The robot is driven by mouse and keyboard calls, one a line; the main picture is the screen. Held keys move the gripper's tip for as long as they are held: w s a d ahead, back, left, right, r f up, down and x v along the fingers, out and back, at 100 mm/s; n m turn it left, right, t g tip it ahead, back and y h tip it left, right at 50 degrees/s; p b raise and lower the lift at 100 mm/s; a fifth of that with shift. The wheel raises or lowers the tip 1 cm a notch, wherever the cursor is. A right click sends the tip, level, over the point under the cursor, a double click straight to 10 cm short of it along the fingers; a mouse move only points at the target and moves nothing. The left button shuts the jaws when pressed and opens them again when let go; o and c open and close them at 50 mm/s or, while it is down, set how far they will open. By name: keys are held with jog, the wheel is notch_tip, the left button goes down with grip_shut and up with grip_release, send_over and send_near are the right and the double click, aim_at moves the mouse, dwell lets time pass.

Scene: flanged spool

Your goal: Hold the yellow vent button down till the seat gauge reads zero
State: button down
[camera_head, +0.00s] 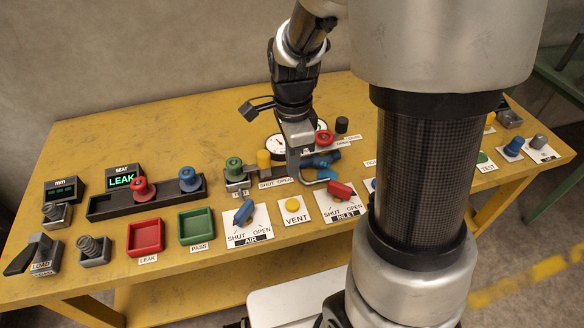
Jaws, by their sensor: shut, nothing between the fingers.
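The yellow vent button (292,205) is a round cap on a white plate marked VENT, near the front middle of the bench. My gripper (293,177) points down, fingers closed and empty. In the picture it is just above and behind the button, apart from it; its exact height is unclear. A white round dial (277,146) stands behind my gripper, partly hidden by it; its reading and name cannot be made out. A black display (122,179), its small label perhaps SEAT, shows LEAK in green.
The blue AIR handle (243,212) is left of the button and the red INLET handle (341,190) is right. Blue parts (322,160) lie just right of my gripper. Red (146,237) and green (197,226) trays are at left. My column hides part of the bench (100,135).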

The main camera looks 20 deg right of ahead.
aim_at(293, 203)
notch_tip(293, 203, down, 12)
jog(key=shift+r+b, duration=0.15)
jog(key=shift+b, duration=1)
